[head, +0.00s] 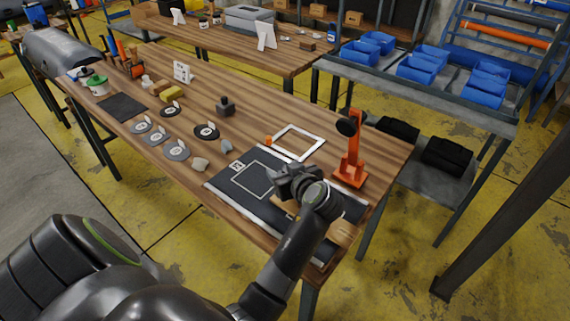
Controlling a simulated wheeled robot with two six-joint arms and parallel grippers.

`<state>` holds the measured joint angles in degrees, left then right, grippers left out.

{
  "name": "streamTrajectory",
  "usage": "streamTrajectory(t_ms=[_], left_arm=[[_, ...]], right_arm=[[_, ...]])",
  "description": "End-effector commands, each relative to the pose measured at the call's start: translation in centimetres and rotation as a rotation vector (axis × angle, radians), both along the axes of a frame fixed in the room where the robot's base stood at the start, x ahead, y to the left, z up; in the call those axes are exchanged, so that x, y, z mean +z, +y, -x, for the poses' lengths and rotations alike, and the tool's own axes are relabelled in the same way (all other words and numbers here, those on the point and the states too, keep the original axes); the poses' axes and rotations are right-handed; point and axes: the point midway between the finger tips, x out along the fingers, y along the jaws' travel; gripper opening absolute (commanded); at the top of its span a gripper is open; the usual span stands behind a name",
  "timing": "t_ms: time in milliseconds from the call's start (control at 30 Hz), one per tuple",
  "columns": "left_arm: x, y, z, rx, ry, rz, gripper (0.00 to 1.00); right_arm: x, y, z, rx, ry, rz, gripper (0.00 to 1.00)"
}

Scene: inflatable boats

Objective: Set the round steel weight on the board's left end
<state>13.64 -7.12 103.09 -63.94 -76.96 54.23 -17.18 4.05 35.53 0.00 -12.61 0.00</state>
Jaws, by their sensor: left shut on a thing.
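A black board-like panel (225,185) with pale edges lies near the table's front right. A white square outline and a small label mark its left part. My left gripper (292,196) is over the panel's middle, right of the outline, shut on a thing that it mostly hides. A tan piece (284,208) shows just below it; I cannot tell whether this is what it holds. A dark grey knobbed block (225,107) stands farther back on the table. I cannot tell surely which thing is the round steel weight. My right gripper is not in view.
An orange stand (350,165) with a round dark head is close right of my gripper. A white frame (298,142) lies behind the panel. Several dark discs (177,150) with pale tags lie to the left.

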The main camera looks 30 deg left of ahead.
Motion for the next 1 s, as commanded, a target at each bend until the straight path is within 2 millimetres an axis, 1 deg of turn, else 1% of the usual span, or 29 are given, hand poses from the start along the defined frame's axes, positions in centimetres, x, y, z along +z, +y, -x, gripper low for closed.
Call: streamTrajectory(t_ms=[200, 267, 567, 667, 700, 867, 1000], left_arm=[[-2.5, 0.0, 0.0, 0.0, -0.001, -0.004, 0.0], [-2.9, 0.0, 0.0, -0.001, -0.003, -0.003, 0.0], [-3.2, 0.0, -0.1, -0.001, -0.006, -0.003, 0.0], [-3.5, 0.0, 0.0, -0.001, -0.006, -0.003, 0.0], [-3.8, 0.0, 0.0, 0.0, 0.001, 0.001, 0.56], [-3.7, 0.0, 0.0, 0.0, 0.001, 0.0, 0.76], [-3.7, 0.0, 0.0, 0.0, 0.001, 0.0, 0.76]], right_arm=[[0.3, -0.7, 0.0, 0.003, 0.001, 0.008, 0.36], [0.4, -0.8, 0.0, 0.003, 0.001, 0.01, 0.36], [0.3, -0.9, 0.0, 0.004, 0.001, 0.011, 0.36], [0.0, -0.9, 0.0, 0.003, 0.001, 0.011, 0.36], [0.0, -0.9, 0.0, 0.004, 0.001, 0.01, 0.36], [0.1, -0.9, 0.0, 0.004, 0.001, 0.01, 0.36], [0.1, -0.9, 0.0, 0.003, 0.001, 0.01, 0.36]])
